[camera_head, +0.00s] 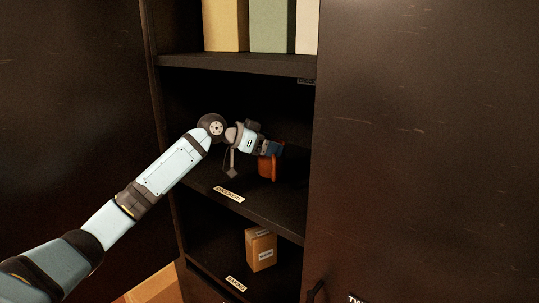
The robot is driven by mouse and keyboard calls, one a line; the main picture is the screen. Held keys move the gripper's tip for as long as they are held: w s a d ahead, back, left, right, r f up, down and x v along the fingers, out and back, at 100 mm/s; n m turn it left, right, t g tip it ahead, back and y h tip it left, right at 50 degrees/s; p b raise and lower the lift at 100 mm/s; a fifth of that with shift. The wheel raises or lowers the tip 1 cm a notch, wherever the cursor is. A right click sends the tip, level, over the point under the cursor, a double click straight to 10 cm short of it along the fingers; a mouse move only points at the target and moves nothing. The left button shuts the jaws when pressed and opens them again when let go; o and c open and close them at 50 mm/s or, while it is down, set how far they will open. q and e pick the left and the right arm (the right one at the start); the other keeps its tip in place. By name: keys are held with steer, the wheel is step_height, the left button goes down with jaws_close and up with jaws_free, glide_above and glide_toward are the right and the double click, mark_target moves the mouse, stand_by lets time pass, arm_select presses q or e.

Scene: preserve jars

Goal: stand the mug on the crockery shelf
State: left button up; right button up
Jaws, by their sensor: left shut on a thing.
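The mug (267,168) shows as a small orange shape inside the dark cabinet, at the tip of my left arm. My left gripper (271,149) is shut on it and hides part of it. A dark blue patch sits beside the orange part; I cannot tell whether it belongs to the mug or to the gripper. The mug is over the crockery shelf (252,207), the middle shelf with a pale label on its front edge. I cannot tell whether the mug touches the shelf. My right gripper is not in view.
The upper shelf (235,64) holds yellow, green and cream boxes (270,25). The lower shelf, with its own label (236,284), holds a brown box (261,249). Dark cabinet panels stand left and right of the opening. The visible part of the middle shelf looks clear.

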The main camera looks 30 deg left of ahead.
arm_select(q)
step_height(320, 180, down, 3)
steer(key=shift+w+r+p, duration=0.1)
steer(key=shift+r+p, duration=0.1)
steer(key=shift+p, duration=0.1)
steer(key=shift+f, duration=0.35)
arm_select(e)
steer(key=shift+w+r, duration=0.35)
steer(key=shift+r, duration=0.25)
arm_select(q)
steer(key=o, duration=1.3)
steer(key=shift+f, duration=0.15)
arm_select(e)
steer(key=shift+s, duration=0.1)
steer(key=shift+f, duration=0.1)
arm_select(q)
steer(key=shift+s+a+r, duration=0.2)
steer(key=shift+s+a, duration=0.1)
steer(key=shift+s, duration=0.1)
steer(key=shift+b+v, duration=1.8)
steer(key=shift+v, duration=3.75)
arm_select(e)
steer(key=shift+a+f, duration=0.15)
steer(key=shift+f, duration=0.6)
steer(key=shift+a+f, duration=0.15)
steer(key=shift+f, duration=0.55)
